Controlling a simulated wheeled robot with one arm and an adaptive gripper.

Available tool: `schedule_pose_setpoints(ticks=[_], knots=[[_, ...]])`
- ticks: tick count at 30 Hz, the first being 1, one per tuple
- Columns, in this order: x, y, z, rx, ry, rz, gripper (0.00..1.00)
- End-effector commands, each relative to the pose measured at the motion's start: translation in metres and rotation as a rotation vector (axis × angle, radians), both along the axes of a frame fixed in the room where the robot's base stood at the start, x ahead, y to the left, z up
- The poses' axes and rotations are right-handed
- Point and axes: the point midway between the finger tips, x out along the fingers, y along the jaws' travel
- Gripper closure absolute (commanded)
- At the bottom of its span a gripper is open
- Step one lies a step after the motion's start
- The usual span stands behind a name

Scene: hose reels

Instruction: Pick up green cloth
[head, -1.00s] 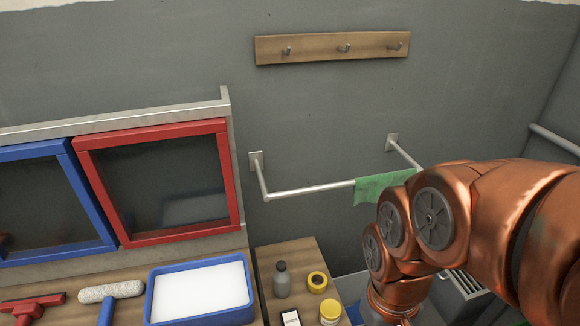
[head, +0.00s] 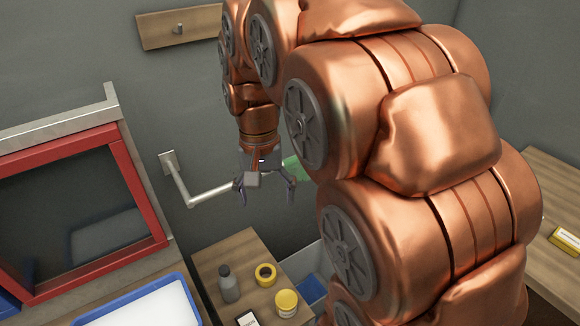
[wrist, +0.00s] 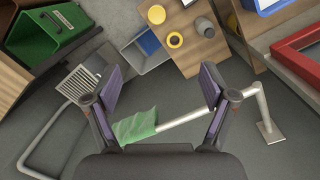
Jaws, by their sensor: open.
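The green cloth (wrist: 137,126) hangs over a pale metal rail (wrist: 182,119) in the wrist view. In the head view only a small part of the cloth (head: 296,167) shows; my arm hides the rest. My gripper (head: 266,196) is open and empty. In the wrist view its two fingers (wrist: 160,90) stand wide apart, with the cloth seen between them, close to the left finger. The cloth appears to lie beyond the fingertips, and I cannot tell the exact gap.
A small wooden table below holds a grey bottle (head: 229,284), a yellow tape roll (head: 265,275) and a yellow jar (head: 287,303). A red frame (head: 80,215) stands left. A wooden hook board (head: 180,27) is on the wall. A green crate (wrist: 48,32) shows in the wrist view.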

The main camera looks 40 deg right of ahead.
Motion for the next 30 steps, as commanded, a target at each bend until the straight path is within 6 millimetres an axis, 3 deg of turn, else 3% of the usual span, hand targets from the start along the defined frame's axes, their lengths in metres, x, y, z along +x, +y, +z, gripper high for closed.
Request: schedule_pose_setpoints(ticks=[6, 15, 24, 30], knots=[[0.064, -0.047, 0.004, -0.023, -0.022, -0.243, 0.17], [0.134, -0.118, 0.001, -0.048, -0.052, -0.555, 0.17], [0.179, -0.182, -0.013, -0.055, -0.073, -0.806, 0.17], [0.189, -0.201, -0.017, -0.055, -0.080, -0.880, 0.17]])
